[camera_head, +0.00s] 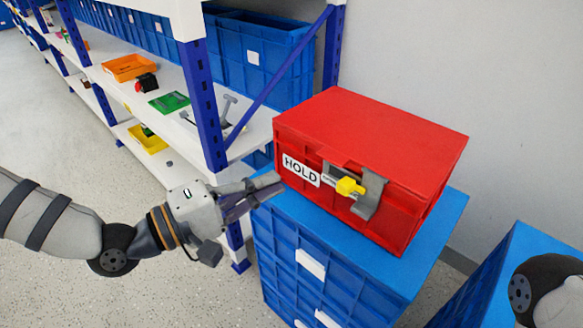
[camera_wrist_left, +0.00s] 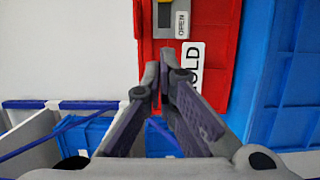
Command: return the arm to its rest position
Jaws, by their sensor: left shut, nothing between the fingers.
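A red box (camera_head: 370,150) sits on a blue crate stack (camera_head: 330,262). Its front carries a white HOLD label (camera_head: 300,171), a grey bracket (camera_head: 369,195) and a yellow knob (camera_head: 349,186). My left gripper (camera_head: 277,184) is at the left of the red box, close to the HOLD label and apart from the knob. Its fingers are shut and empty. In the left wrist view the closed fingertips (camera_wrist_left: 160,78) point at the red box (camera_wrist_left: 222,60), beside a grey OPEN plate (camera_wrist_left: 171,18). My right gripper is out of view.
A white shelf unit with blue posts (camera_head: 205,100) stands behind and left of the gripper, with blue bins (camera_head: 255,60), an orange tray (camera_head: 130,67) and a green part (camera_head: 169,102). Another blue crate (camera_head: 500,270) stands at the lower right. Open floor (camera_head: 60,130) lies to the left.

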